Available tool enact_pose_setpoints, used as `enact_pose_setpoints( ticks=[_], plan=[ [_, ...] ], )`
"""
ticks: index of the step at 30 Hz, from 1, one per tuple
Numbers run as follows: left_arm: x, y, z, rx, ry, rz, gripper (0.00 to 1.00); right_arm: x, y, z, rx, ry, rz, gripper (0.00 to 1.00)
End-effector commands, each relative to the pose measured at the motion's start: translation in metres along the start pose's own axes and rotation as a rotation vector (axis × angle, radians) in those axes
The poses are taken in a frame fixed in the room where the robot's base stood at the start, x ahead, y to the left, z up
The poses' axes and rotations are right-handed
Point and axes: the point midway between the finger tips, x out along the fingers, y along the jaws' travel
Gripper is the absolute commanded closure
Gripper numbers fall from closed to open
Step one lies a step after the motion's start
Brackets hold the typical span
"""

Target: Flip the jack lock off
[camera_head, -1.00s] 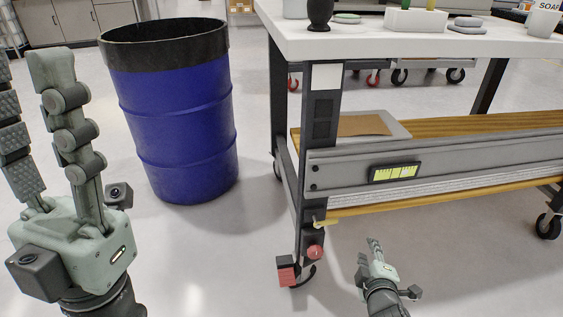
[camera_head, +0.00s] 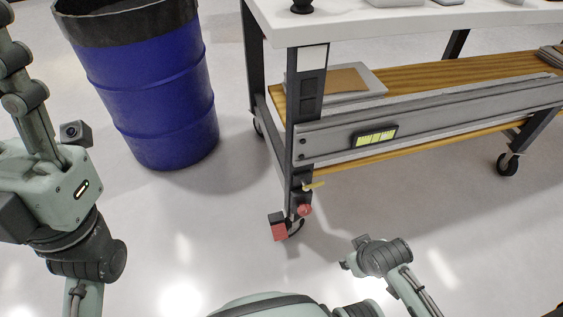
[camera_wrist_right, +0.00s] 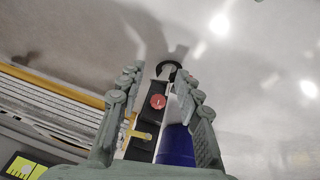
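On the near leg of the workbench are a red round knob (camera_head: 304,210), a yellow lever (camera_head: 314,185) sticking out above it and a red pedal-like block (camera_head: 279,231) at the caster. I cannot tell which is the jack lock. My right gripper (camera_head: 349,262) is low, right of the leg. In the right wrist view its open fingers (camera_wrist_right: 160,73) frame the leg, red knob (camera_wrist_right: 158,101) and yellow lever (camera_wrist_right: 138,134), with nothing visibly gripped. My left gripper (camera_head: 25,100) is at the left edge, one finger out of frame; the other keeps its spread pose.
A blue barrel (camera_head: 150,100) with a black rim stands left of the bench. The white benchtop (camera_head: 350,22) and wooden lower shelf (camera_head: 430,73) overhang the floor right of the leg. A grey beam (camera_head: 440,115) carries a yellow-green display (camera_head: 375,138). The floor before the bench is clear.

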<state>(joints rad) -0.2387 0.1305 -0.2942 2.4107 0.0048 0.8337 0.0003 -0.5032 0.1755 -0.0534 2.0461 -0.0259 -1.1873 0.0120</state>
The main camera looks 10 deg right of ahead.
Motion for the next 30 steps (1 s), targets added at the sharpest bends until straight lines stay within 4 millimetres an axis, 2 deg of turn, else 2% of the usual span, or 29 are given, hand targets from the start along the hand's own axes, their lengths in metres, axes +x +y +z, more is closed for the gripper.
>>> enact_pose_setpoints(
  ticks=[1,5,14,23,30],
  plan=[
    [-0.007,0.0,0.001,0.0,0.0,0.0,0.6,0.004,-0.004,-0.007,-0.002,0.036,-0.006,0.66],
    [-0.014,0.001,0.002,0.0,0.0,0.0,0.6,0.001,-0.013,-0.033,-0.008,0.137,-0.018,0.66],
    [-0.029,0.002,0.005,0.0,0.0,0.0,0.6,-0.014,-0.033,-0.088,-0.017,0.365,-0.05,0.66],
    [-0.044,0.002,0.007,0.0,0.0,0.0,0.6,-0.042,-0.052,-0.138,-0.018,0.597,-0.085,0.66],
    [-0.057,0.003,0.009,0.0,0.0,0.0,0.6,-0.072,-0.066,-0.172,-0.015,0.782,-0.115,0.66]
  ],
)
